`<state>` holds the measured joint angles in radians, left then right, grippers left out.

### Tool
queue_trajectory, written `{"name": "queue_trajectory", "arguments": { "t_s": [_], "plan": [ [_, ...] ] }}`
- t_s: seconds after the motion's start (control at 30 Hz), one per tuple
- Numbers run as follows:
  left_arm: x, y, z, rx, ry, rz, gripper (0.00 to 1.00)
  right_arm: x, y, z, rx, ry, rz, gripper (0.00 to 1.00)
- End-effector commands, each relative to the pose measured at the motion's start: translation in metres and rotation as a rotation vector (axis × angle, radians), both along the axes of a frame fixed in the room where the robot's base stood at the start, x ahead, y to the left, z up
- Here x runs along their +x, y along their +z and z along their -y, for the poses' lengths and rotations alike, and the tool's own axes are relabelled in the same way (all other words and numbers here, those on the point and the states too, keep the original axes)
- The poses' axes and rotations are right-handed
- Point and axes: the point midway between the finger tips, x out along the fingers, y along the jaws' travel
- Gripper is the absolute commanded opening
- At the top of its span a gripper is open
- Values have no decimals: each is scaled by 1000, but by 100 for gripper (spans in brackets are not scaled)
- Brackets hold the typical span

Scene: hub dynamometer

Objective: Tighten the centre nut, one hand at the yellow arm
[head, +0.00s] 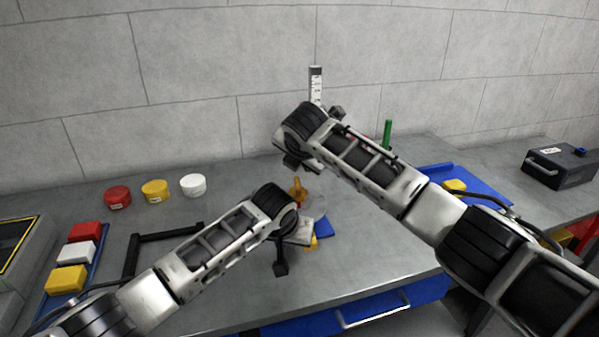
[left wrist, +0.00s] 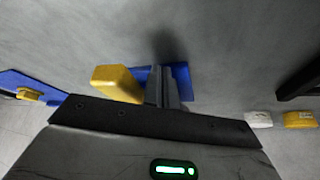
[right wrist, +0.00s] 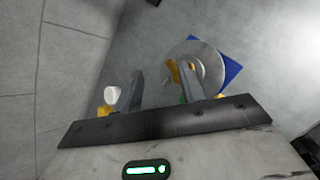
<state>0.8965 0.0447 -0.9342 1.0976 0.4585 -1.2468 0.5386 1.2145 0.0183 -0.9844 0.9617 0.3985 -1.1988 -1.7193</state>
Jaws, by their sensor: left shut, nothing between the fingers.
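A grey metal disc (right wrist: 207,62) stands at a blue base (right wrist: 230,70) in the right wrist view; in the head view my arms partly hide it. An orange-yellow part (head: 297,190) shows beside the disc. I cannot make out the centre nut. My left gripper (left wrist: 166,90) is shut and empty, close beside a yellow block-like part (left wrist: 117,82), with blue surface (left wrist: 181,80) behind; I cannot tell if they touch. My right gripper (right wrist: 160,90) is open, its fingers apart, above the bench with one finger overlapping the disc in view.
Red (head: 117,196), yellow (head: 155,191) and white (head: 193,185) round containers stand at the back left. Coloured blocks (head: 77,253) lie on a blue tray at left. A black angled bar (head: 135,252) is near my left arm. A dark box (head: 560,165) sits at right.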

Motion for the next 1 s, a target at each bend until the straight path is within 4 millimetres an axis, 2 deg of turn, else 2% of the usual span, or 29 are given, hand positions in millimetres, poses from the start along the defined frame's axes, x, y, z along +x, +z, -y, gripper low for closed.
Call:
{"name": "queue_trajectory", "arguments": {
  "t_s": [0.1, 0.33, 0.57, 1.0],
  "plan": [
    [0, 0, 0, 0, 0, 0, 0, -9, -9, -1, -197, 214, -8, 40],
    [0, 0, 0, 0, 0, 0, 0, -20, -21, -2, -418, 464, -18, 40],
    [0, 0, 0, 0, 0, 0, 0, -16, -29, -4, -459, 510, -21, 40],
    [0, 0, 0, 0, 0, 0, 0, 16, -64, -6, -456, 507, -21, 40]
  ]
}}
